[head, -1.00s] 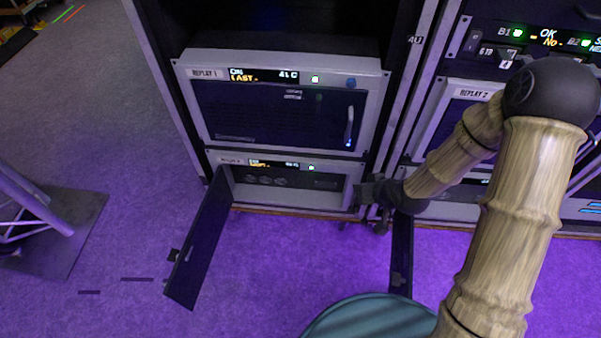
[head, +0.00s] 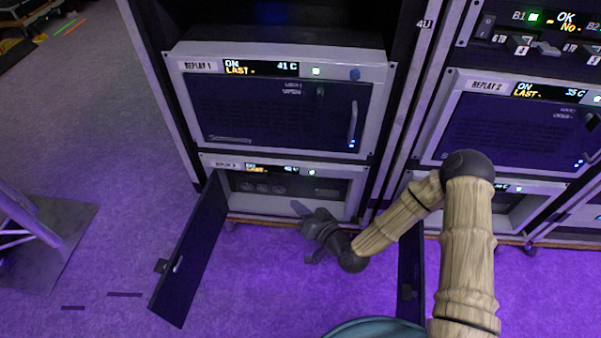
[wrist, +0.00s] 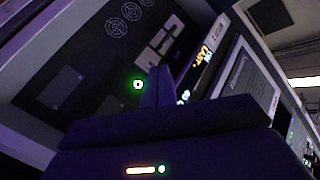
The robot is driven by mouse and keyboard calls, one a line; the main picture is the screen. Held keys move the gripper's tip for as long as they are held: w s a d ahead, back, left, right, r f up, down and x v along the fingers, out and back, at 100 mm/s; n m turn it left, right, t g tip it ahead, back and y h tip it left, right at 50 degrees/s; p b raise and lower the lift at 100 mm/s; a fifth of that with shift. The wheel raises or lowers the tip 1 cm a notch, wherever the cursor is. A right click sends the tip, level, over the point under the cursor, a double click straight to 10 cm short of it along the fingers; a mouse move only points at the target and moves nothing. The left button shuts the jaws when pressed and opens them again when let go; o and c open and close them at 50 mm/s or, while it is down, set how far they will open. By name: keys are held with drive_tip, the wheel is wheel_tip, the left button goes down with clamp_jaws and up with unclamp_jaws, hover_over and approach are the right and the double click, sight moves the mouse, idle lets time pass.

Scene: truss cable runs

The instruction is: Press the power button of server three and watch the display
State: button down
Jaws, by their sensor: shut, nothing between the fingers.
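A round button with a green-lit ring (wrist: 137,84) is on the recessed panel in the wrist view. My gripper (head: 300,208) is shut and empty, low in front of this server. In the wrist view its fingers (wrist: 160,88) point at the panel just right of the green ring; contact cannot be told.
The REPLAY 1 server (head: 280,110) sits above, reading ON and 41 C. The REPLAY 2 server (head: 515,125) is in the right rack. A second dark open door panel (head: 411,265) stands right of my gripper. A truss foot (head: 45,240) is at left. Purple floor between is clear.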

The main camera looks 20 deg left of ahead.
drive_tip(key=shift+w, duration=0.15)
drive_tip(key=w+a+b, duration=0.2)
drive_tip(key=w, duration=0.6)
drive_tip(key=shift+a, duration=0.35)
drive_tip(key=shift+w, duration=0.25)
idle(1.5)
drive_tip(key=shift+w+a, duration=0.1)
drive_tip(key=shift+w, duration=0.15)
drive_tip(key=shift+w+a, duration=0.1)
drive_tip(key=shift+w, duration=0.1)
idle(0.5)
